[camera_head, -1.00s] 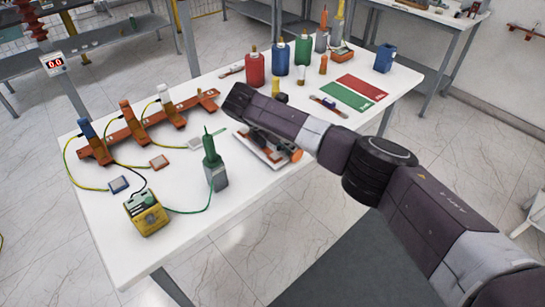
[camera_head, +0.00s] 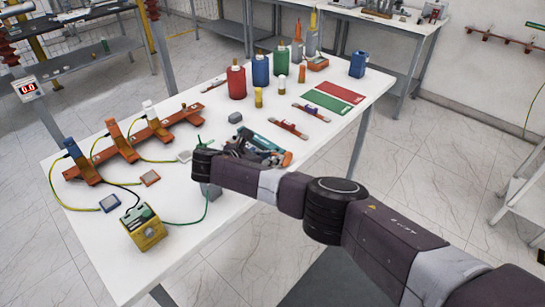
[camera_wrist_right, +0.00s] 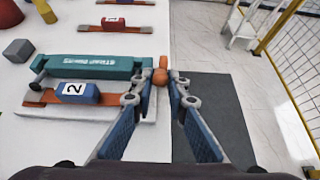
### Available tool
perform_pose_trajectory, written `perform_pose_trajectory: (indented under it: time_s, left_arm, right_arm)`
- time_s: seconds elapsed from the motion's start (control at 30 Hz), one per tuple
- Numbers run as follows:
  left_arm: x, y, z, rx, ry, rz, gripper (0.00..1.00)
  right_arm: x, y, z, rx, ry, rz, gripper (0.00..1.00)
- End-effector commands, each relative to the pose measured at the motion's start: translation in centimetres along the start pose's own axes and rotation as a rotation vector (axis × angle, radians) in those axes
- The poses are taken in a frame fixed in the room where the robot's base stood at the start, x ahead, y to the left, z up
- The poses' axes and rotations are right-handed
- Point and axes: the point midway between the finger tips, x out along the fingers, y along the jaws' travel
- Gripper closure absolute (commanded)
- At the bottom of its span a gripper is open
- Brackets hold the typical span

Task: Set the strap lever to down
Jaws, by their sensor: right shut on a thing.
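The strap lever has a teal bar (camera_wrist_right: 95,67) with lettering, lying flat along a pale base (camera_wrist_right: 120,112) in the right wrist view. An orange round knob (camera_wrist_right: 160,76) is at its right end. My right gripper (camera_wrist_right: 160,84) is shut on this knob, one finger on each side. A blue block (camera_wrist_right: 77,93) marked 2 sits on an orange strip in front of the bar. In the head view the teal bar (camera_head: 262,142) and orange knob (camera_head: 287,158) show just beyond my right arm, and the fingers are mostly hidden. My left gripper is not in view.
A yellow meter (camera_head: 143,228) stands at the table's near left. A grey block (camera_head: 235,118) and a second strip (camera_head: 288,128) lie near the lever. Red (camera_head: 236,82) and blue (camera_head: 261,70) bottles stand farther back. My arm partly hides a green-topped tool.

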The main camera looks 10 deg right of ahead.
Motion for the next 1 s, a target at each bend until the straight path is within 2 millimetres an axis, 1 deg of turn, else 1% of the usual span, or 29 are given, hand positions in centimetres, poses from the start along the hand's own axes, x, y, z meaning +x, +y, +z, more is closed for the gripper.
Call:
perform_pose_trajectory:
  time_s: [0.03, 0.2, 0.23, 0.4, 0.57, 0.67, 0.77, 0.87, 1.0]
  left_arm:
    - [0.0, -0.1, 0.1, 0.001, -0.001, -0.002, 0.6]
    - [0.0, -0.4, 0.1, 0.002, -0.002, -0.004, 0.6]
    - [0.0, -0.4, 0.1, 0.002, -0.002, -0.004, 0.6]
    - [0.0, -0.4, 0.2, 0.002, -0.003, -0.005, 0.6]
    - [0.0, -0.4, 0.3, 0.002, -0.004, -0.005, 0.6]
    - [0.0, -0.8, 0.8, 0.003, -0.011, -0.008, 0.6]
    - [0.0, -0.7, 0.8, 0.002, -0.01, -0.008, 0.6]
    - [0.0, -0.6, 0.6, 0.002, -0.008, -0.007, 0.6]
    - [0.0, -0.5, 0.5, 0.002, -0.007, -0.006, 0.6]
  right_arm:
    - [-0.1, 0.0, -0.3, -0.002, 0.006, 0.001, 1.0]
    - [0.0, 0.0, -0.3, -0.002, 0.007, 0.001, 1.0]
    - [0.0, 0.0, -0.3, -0.002, 0.007, 0.001, 0.85]
    - [0.0, 0.0, -0.3, -0.001, 0.006, 0.0, 0.68]
    - [0.0, 0.0, -0.2, -0.001, 0.004, 0.0, 0.68]
    - [-0.1, 0.0, -0.1, -0.001, 0.004, 0.0, 0.68]
    - [-0.7, 0.1, -0.2, -0.001, 0.004, 0.002, 0.68]
    - [-2.1, 0.1, -0.2, -0.001, 0.004, 0.004, 0.68]
    - [-5.1, 0.1, -0.2, -0.001, 0.006, 0.004, 0.68]
